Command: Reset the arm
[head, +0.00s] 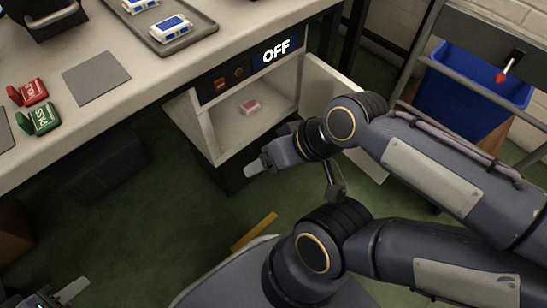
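My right arm (430,165) reaches in from the right, folded, with its links across the right half of the head view. Its gripper (259,166) is in front of and below the opening of a white box chamber (202,122) under the bench. Only one pale finger shows clearly, so its opening cannot be told. A small red and white pack (250,106) lies inside the chamber, apart from the gripper. The chamber door (325,85) stands open to the right. My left gripper (72,291) is low at the bottom left corner, partly cut off by the frame.
The bench (120,75) holds a tray (203,25) with blue and white packs, a grey pad (96,78), a red FAIL block (30,93) and a green PASS block (40,119). A display (276,53) reads OFF. A blue bin (460,95) stands right.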

